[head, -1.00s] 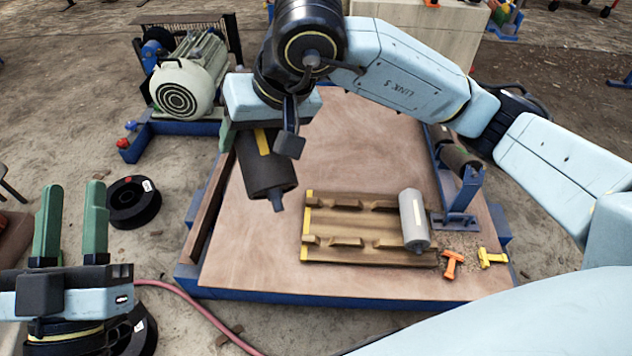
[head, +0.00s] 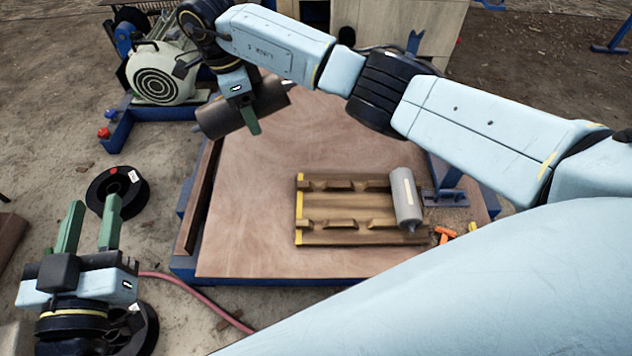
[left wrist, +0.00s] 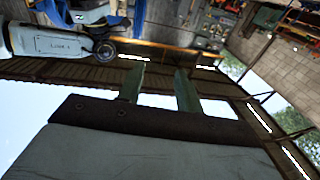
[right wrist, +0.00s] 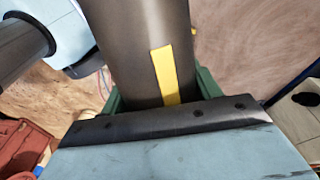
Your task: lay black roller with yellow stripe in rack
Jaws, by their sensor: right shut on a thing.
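The black roller (head: 228,115) is in my right gripper (head: 250,122), held above the back left of the wooden table board. In the right wrist view the roller (right wrist: 140,45) shows its yellow stripe and lies between the green fingers. The wooden rack (head: 345,238) lies on the board, with notched rails and a yellow strip along its left end. A grey roller (head: 405,198) lies at the rack's right end; the slots left of it are empty. My left gripper (head: 90,226) is open and empty, off the board at the lower left; its fingers also show apart in the left wrist view (left wrist: 160,85).
Orange (head: 445,235) and yellow pieces lie right of the rack. A blue bracket (head: 445,180) stands behind them. A motor (head: 160,75) on a blue base is at the back left. Black spools (head: 118,190) and a red hose (head: 190,292) lie on the ground. The board's middle is clear.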

